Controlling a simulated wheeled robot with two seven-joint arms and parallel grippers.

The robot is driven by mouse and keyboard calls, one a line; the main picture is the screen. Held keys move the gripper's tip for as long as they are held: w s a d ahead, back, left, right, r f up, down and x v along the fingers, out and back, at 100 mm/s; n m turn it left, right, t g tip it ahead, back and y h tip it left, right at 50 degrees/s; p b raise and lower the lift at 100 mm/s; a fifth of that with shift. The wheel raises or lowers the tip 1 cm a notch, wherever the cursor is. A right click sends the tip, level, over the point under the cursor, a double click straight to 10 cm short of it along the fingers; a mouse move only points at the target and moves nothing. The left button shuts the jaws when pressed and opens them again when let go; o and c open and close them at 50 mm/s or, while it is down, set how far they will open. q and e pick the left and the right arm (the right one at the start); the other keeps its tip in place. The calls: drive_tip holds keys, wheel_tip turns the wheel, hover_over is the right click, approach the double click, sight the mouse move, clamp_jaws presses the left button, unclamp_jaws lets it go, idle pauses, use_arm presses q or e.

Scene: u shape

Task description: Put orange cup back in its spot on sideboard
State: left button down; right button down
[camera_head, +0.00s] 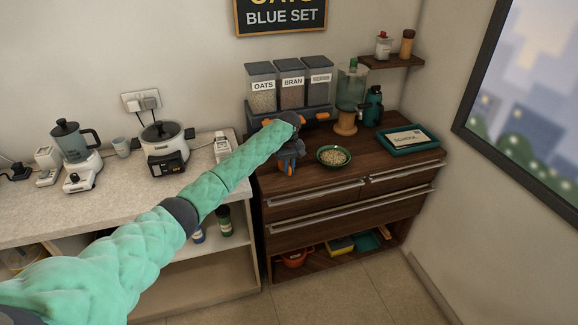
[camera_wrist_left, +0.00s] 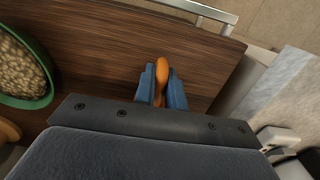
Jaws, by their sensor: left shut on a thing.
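The dark wooden sideboard (camera_head: 365,158) stands at the right in the head view, and its bare top (camera_wrist_left: 110,45) fills much of the left wrist view. My left gripper (camera_head: 288,165) is over the sideboard's left front part, pointing down. In the left wrist view its blue fingers (camera_wrist_left: 160,92) are shut on a narrow orange piece (camera_wrist_left: 161,72), apparently part of the orange cup. The rest of the cup is hidden by the gripper. I cannot tell whether it touches the top. My right gripper is not in view.
A green bowl of oats (camera_head: 333,156) sits right of the gripper. Behind are labelled dispensers (camera_head: 290,88) with orange parts below, and a blender-like jar (camera_head: 351,87). A green tray (camera_head: 407,140) lies at right. A pale counter (camera_head: 110,180) adjoins at left.

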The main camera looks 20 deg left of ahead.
use_arm(q)
drive_tip(key=shift+f, duration=0.25)
drive_tip(key=c, duration=1.5)
unclamp_jaws()
drive_tip(key=shift+f, duration=0.1)
drive_tip(key=shift+o, duration=0.2)
